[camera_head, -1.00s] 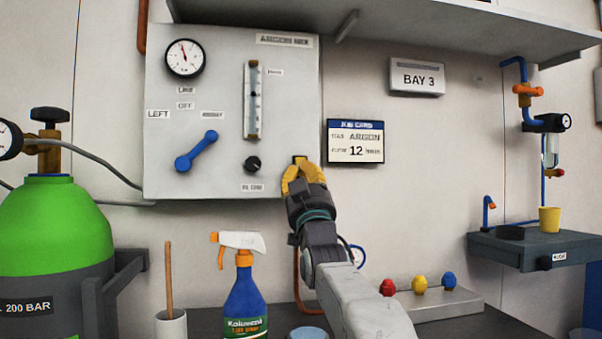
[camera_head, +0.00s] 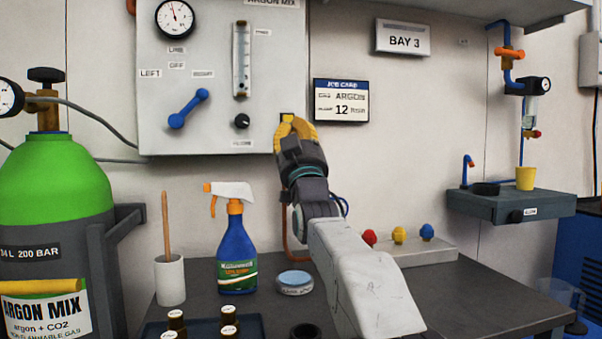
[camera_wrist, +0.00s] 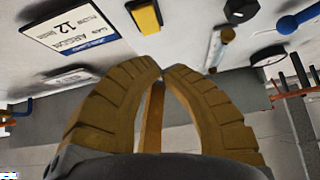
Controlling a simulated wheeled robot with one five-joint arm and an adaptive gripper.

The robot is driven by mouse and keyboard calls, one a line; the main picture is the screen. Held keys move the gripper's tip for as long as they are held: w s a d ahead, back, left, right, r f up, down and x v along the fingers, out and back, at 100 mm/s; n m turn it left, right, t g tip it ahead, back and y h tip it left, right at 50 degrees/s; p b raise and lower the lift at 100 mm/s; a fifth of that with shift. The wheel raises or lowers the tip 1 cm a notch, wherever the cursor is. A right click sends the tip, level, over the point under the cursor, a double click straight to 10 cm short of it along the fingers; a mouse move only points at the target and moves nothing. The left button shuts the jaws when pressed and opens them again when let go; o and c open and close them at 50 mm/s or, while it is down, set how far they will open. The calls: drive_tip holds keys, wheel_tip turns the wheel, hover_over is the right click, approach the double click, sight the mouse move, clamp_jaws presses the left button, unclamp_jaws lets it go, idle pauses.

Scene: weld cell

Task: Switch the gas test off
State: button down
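A yellow rocker on a black base, seemingly the gas test switch, sits at the lower right corner of the grey argon panel (camera_head: 215,135). In the head view the switch (camera_head: 287,117) is mostly hidden behind my gripper (camera_head: 296,124). In the wrist view the yellow rocker (camera_wrist: 146,17) shows clear, beyond and a little left of my gripper's fingertips (camera_wrist: 161,76), with a gap in the picture. My two yellow fingers meet almost tip to tip and hold nothing. Which way the rocker is tipped is hard to tell.
A blue lever (camera_head: 188,108) points up right on the panel, near a black knob (camera_head: 242,121) and a flow tube (camera_head: 241,60). A job card (camera_head: 341,100) hangs right of the panel. A spray bottle (camera_head: 236,250) and white cup (camera_head: 170,280) stand on the bench below.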

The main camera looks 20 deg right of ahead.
drive_tip(key=s+a+f+b, duration=0.1)
drive_tip(key=s+f+b, duration=0.1)
drive_tip(key=s+f, duration=0.3)
drive_tip(key=shift+f, duration=1.3)
drive_tip(key=shift+r, duration=0.1)
drive_tip(key=s+a+f+n+g+y+p, duration=0.15)
drive_tip(key=s+a+g+p, duration=0.35)
drive_tip(key=p, duration=0.8)
drive_tip(key=s+a+f+g+y+p, duration=0.25)
drive_tip(key=s+g+p, duration=0.4)
drive_tip(key=p, duration=0.65)
drive_tip(key=s+a+f+g+p, duration=0.1)
drive_tip(key=s+g+p, duration=0.4)
drive_tip(key=s, duration=0.5)
drive_tip(key=s+a+f+g+y+p, duration=0.1)
drive_tip(key=s+g+p, duration=0.4)
drive_tip(key=s+p, duration=0.4)
drive_tip(key=shift+s+a+n+p, duration=0.3)
drive_tip(key=shift+s+a+n, duration=0.15)
drive_tip(key=shift+s, duration=0.35)
